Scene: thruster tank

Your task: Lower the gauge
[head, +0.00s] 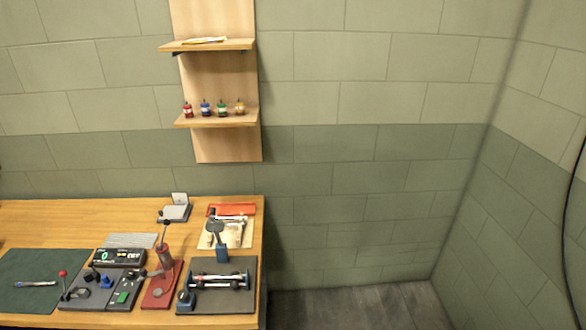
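What looks like the gauge is a small round grey head (214,227) on a blue post (222,254) at the right end of the workbench. It stands raised over a dark plate (240,302), at the plate's back edge. A shiny bar (217,280) with dark ends lies across supports on the plate, in front of the post. A small blue part (186,301) sits at the plate's front left. The gauge is too small to read, and I cannot tell whether it touches anything. Neither of my grippers shows in the head view.
The wooden bench (50,215) also holds a red arbor-like press (163,283), a grey unit with a green display (119,257), a red-knobbed lever (63,274), a green mat (28,265) and an orange tray (231,208). A wall shelf (218,120) carries small bottles. Floor right of the bench is clear.

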